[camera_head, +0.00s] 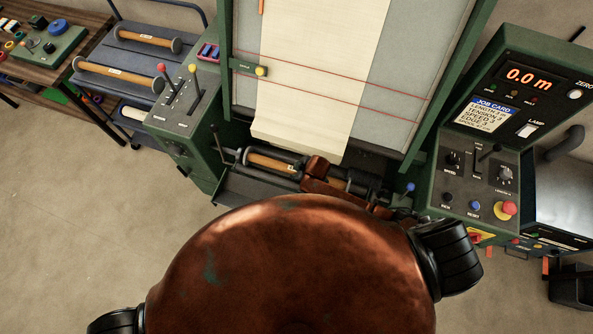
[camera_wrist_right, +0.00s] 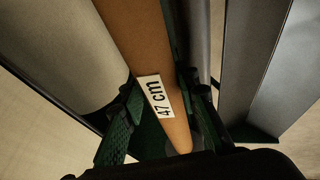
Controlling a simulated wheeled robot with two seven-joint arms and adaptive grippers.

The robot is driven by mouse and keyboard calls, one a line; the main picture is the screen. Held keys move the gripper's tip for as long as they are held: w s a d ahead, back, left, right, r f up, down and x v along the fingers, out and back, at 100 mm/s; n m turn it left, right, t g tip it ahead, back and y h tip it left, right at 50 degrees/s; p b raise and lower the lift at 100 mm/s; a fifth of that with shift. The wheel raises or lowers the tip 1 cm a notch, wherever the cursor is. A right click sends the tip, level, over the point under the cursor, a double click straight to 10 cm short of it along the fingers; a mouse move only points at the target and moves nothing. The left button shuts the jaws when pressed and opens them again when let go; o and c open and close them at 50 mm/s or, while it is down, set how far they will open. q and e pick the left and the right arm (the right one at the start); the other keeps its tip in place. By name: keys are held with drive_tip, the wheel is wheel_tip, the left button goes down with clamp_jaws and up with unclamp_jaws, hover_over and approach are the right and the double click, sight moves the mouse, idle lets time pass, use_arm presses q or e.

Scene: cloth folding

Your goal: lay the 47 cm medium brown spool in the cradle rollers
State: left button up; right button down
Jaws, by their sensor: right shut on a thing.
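The medium brown spool (camera_head: 268,163) lies along the cradle below the cloth in the head view, partly covered by my right gripper (camera_head: 326,178). In the right wrist view the spool (camera_wrist_right: 150,50) is a brown tube with a white "47 cm" label. The fingers of my right gripper (camera_wrist_right: 160,115) are on both sides of it, closed around it near the label. A grey cradle roller (camera_wrist_right: 199,40) runs beside the tube. The cradle (camera_head: 240,188) shows dark at its front. Whether the spool rests on the rollers I cannot tell. My left gripper is out of view.
Other brown spools (camera_head: 150,38) lie on a blue-grey rack at the left. A lever box (camera_head: 185,125) stands left of the cradle. The control panel (camera_head: 490,150) stands at the right. Cream cloth (camera_head: 305,80) hangs down just behind the cradle. The floor at the left is clear.

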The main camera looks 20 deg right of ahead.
drive_tip(key=shift+f, duration=0.45)
drive_tip(key=c, duration=1.4)
unclamp_jaws()
drive_tip(key=shift+s, duration=0.1)
drive_tip(key=v, duration=1.2)
